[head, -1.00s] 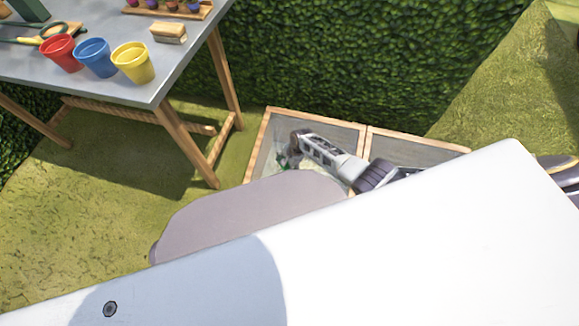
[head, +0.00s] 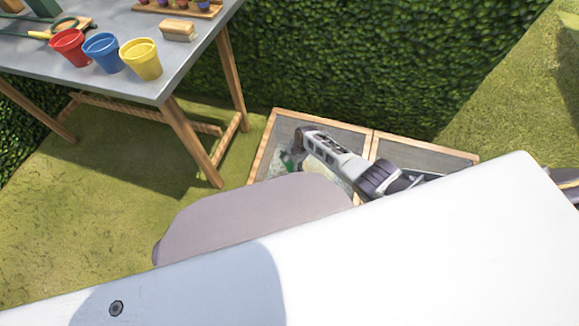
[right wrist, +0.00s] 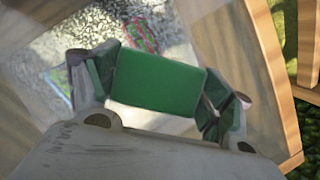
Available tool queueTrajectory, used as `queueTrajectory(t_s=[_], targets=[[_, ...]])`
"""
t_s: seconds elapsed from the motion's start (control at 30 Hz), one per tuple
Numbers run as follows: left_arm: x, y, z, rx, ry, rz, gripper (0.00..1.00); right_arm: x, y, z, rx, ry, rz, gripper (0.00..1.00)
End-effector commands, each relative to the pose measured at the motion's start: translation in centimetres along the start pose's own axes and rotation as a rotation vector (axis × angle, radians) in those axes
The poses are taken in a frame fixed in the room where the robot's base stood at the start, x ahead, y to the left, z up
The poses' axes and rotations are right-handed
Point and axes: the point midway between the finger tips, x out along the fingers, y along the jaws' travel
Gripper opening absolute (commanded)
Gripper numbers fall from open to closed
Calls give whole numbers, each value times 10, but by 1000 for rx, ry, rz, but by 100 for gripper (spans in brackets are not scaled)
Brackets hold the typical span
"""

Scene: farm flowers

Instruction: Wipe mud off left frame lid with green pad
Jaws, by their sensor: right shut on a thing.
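The cold frame's left lid (head: 318,121) is wood-framed with a cloudy pane and sits on the ground by the hedge. My right gripper (head: 291,160) reaches over the left lid from the right. In the right wrist view my right gripper (right wrist: 155,95) is shut on the green pad (right wrist: 155,82), one finger at each end. The pane (right wrist: 115,40) beyond the pad looks speckled and greyish, with a reddish-green blurred shape behind it. I cannot tell whether the pad touches the pane. My left gripper is not in view.
The right lid (head: 425,153) lies beside the left one. A grey table (head: 120,85) at the upper left holds red, blue and yellow pots (head: 141,60) and a brush (head: 178,30). A hedge (head: 350,60) stands behind. Grass at left is clear.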

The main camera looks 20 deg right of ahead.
Motion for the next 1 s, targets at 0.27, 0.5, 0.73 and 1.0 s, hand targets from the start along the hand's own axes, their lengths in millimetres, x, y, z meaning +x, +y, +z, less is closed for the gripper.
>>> queueTrajectory(t_s=[0.27, 0.5, 0.73, 1.0], targets=[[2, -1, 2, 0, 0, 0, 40, 0, -2, -8, 1, 6, 0, 57], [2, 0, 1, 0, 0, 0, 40, -1, -1, -9, 1, 8, 0, 57], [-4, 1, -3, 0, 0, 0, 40, -4, 7, -15, 3, 8, 4, 57], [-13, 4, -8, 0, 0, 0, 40, -9, 18, -23, 2, 7, 7, 57]])
